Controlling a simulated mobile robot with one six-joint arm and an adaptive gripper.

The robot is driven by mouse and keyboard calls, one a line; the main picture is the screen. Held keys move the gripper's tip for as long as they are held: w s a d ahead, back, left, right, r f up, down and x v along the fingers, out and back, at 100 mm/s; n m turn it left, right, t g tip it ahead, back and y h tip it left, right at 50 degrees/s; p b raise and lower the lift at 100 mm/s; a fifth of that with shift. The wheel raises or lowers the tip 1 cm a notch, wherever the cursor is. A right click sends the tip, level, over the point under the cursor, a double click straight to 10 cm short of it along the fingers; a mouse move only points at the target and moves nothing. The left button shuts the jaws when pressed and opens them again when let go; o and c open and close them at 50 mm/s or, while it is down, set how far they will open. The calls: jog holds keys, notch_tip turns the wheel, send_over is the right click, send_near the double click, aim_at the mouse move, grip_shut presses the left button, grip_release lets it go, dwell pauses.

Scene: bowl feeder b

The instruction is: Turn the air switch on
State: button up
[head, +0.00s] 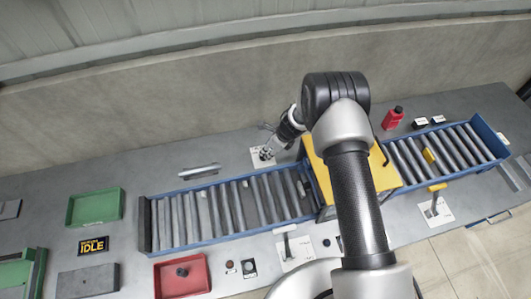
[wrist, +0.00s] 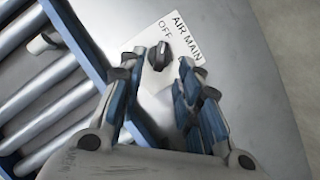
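The air switch is a black rotary knob (wrist: 159,56) on a white plate (wrist: 181,27) marked "AIR MAIN" and "OFF". In the wrist view the knob lies at the upper middle, its pointer near the word OFF. My gripper (wrist: 156,72) is open, with one finger on each side of the knob's line and the knob just beyond the fingertips. I cannot tell whether a finger touches it. In the head view the plate (head: 256,154) lies behind the conveyor, and my gripper (head: 271,150) reaches down over it, hiding most of the knob.
A blue-framed roller conveyor (head: 225,212) runs close in front of the switch. A yellow guard (head: 318,168) stands to its right, partly behind my arm. A grey bar (head: 199,171) lies left of the switch. The bare bench around the plate is otherwise clear.

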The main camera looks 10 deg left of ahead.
jog(key=shift+x, duration=2.25)
grip_shut()
